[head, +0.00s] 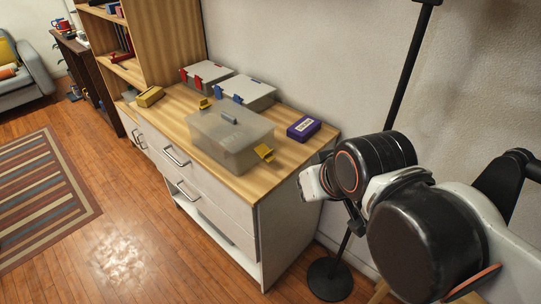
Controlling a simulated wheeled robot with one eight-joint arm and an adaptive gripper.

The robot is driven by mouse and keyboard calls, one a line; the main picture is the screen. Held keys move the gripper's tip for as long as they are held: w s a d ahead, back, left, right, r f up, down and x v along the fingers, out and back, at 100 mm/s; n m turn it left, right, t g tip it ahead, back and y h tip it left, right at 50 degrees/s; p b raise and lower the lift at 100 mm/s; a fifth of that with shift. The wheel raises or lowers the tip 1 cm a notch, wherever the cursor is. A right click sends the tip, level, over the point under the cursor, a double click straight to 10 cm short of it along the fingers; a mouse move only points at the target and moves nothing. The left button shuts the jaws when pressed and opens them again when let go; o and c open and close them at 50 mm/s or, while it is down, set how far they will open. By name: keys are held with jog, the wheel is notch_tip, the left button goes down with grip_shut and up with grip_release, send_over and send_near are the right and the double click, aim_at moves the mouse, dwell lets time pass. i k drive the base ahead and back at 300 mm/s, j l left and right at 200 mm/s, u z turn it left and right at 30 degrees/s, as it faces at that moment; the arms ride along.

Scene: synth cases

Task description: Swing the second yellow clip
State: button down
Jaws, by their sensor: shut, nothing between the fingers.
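A translucent grey storage box (232,140) with a lid and a grey handle on top stands on the wooden cabinet top. One yellow clip (204,103) shows at its far left end, standing up at the lid's edge. The other yellow clip (264,154) is at its near right end and sticks outward from the box. I cannot tell exactly how either clip sits against the lid. My gripper (314,184) is shut and empty, right of the box and apart from it, by the cabinet's right end. My wrist hides part of it.
Behind stand a box with red clips (207,72) and a box with blue clips (250,92). A purple labelled box (304,128) lies to the right, a yellow block (150,96) to the left. A black lamp stand (398,90) rises behind my arm.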

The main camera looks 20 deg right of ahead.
aim_at(262, 150)
jog(key=k+j+u, duration=0.35)
jog(key=k+j, duration=0.25)
jog(key=k, duration=0.15)
